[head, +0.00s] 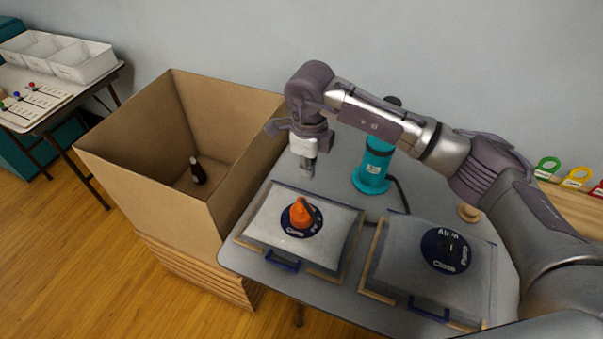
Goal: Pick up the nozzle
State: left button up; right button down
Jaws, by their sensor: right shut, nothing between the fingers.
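An orange, cone-like piece that looks like the nozzle (301,214) stands on the round dark dial of the left grey cushion (329,221). My right gripper (308,172) points down above the table's back left part, behind the cushion and apart from the nozzle. Its fingers are together with nothing between them. The nozzle's lower end, where it meets the dial, is hard to make out. My left gripper is out of view.
A deep cardboard box (140,186) at the left holds a small dark bottle-like item (198,171). A teal pump (372,171) with a black hose stands behind the cushions. A second cushion (395,262) with a dial lies at the right. My right arm spans the table's back.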

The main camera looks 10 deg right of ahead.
aim_at(303, 200)
jog(key=c, duration=1.9)
grip_release()
jog(key=shift+a+f, duration=0.1)
jog(key=shift+a, duration=0.4)
jog(key=o, duration=0.3)
jog(key=shift+a+f+b, duration=0.15)
jog(key=shift+b, duration=0.3)
jog(key=o, duration=1.1)
notch_tip(303, 200, down, 2)
jog(key=n+b, duration=0.3)
jog(key=b, duration=0.4)
jog(key=shift+o, duration=1.3)
jog(key=shift+f, duration=0.1)
jog(key=shift+o, duration=0.4)
jog(key=shift+f+n, duration=0.25)
jog(key=shift+n, duration=0.05)
notch_tip(303, 200, down, 7)
jog(key=shift+f+p, duration=0.2)
jog(key=shift+p, duration=0.5)
notch_tip(303, 200, down, 4)
jog(key=shift+f+p, duration=0.1)
jog(key=shift+p, duration=0.65)
jog(key=shift+f, duration=0.55)
